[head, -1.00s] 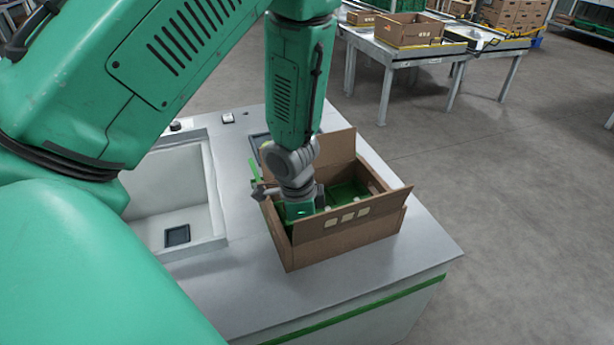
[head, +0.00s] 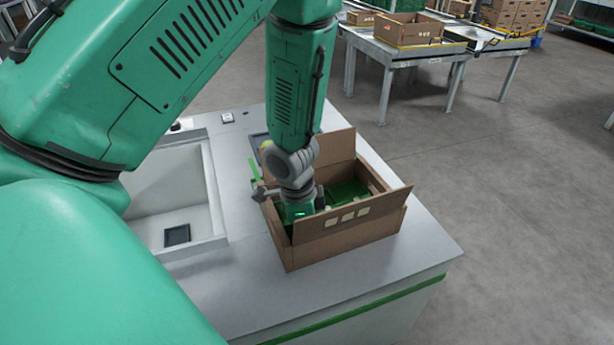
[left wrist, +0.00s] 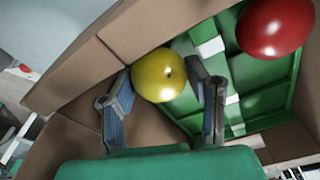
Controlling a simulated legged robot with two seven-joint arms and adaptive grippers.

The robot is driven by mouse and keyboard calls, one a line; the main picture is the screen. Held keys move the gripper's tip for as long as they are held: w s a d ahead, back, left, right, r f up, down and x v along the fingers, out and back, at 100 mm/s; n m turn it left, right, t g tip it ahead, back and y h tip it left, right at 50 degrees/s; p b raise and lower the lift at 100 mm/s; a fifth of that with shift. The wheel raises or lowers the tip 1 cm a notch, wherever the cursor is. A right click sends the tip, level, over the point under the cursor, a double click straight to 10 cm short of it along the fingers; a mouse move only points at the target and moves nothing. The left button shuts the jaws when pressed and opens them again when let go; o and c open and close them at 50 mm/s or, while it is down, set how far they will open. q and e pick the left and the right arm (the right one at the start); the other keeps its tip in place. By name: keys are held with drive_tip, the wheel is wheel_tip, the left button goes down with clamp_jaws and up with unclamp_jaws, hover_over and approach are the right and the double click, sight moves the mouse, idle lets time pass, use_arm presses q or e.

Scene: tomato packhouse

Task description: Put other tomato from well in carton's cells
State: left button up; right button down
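The open brown carton (head: 345,243) stands on the grey counter, with green cells (head: 348,190) inside. My left gripper (left wrist: 160,85) reaches down into the carton's left part; in the head view its fingers are mostly hidden by the wall and wrist. In the left wrist view a yellow tomato (left wrist: 160,76) sits between the two fingertips, which appear to touch it on both sides. It is above or at the edge of the cells; the exact height is unclear. A red tomato (left wrist: 274,27) lies in the green cells. The visible part of the pale well (head: 165,190) shows no tomato.
A dark square drain (head: 177,235) is in the well's floor. The carton's raised flaps (head: 336,148) stand around the wrist. The counter in front of the carton is clear. A far table (head: 410,55) holds another carton (head: 408,29).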

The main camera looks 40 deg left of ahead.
use_arm(q)
drive_tip(key=o, duration=0.4)
drive_tip(key=c, duration=0.3)
drive_tip(key=shift+c, duration=0.2)
wheel_tip(320, 180, up, 7)
drive_tip(key=p, duration=0.8)
drive_tip(key=shift+p, duration=0.4)
idle(0.4)
